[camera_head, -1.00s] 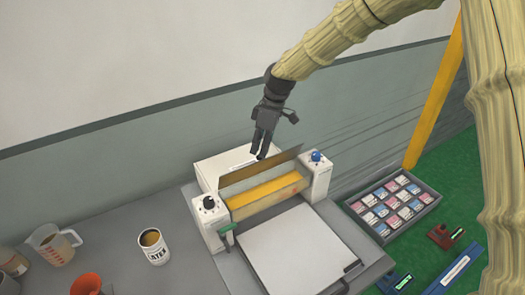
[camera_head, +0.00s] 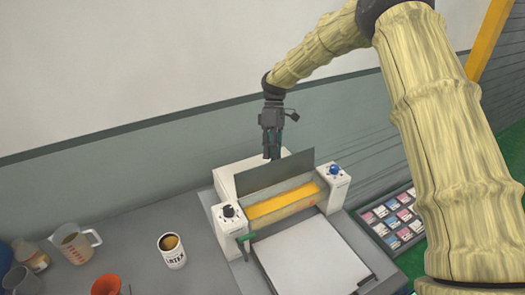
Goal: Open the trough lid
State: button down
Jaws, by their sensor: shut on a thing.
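The trough (camera_head: 285,203) lies between two white end blocks of the machine, with yellow-orange liquid inside. Its lid (camera_head: 290,170) is a thin grey panel raised steeply along the trough's back edge, and the trough is uncovered below it. My gripper (camera_head: 272,156) points down from behind the lid and is shut at its top edge. The fingertips are partly hidden behind the lid.
A blue knob (camera_head: 334,169) tops the right end block and a black knob (camera_head: 229,211) the left. A white flat bed (camera_head: 310,258) lies in front. A labelled can (camera_head: 173,253), a measuring jug (camera_head: 75,243) and an orange funnel (camera_head: 105,285) stand left.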

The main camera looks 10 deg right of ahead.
jog(key=shift+s+d+f, duration=0.1)
jog(key=shift+s+f, duration=0.25)
jog(key=shift+f, duration=0.4)
jog(key=shift+s+d+f, duration=0.1)
jog(key=shift+s+f, duration=0.2)
jog(key=shift+f, duration=0.45)
jog(key=c, duration=1.3)
grip_release()
jog(key=shift+d, duration=0.1)
jog(key=shift+o, duration=0.2)
jog(key=shift+w+r, duration=0.25)
jog(key=shift+r, duration=0.05)
jog(key=shift+w, duration=0.1)
jog(key=v, duration=1.2)
jog(key=shift+w, duration=0.15)
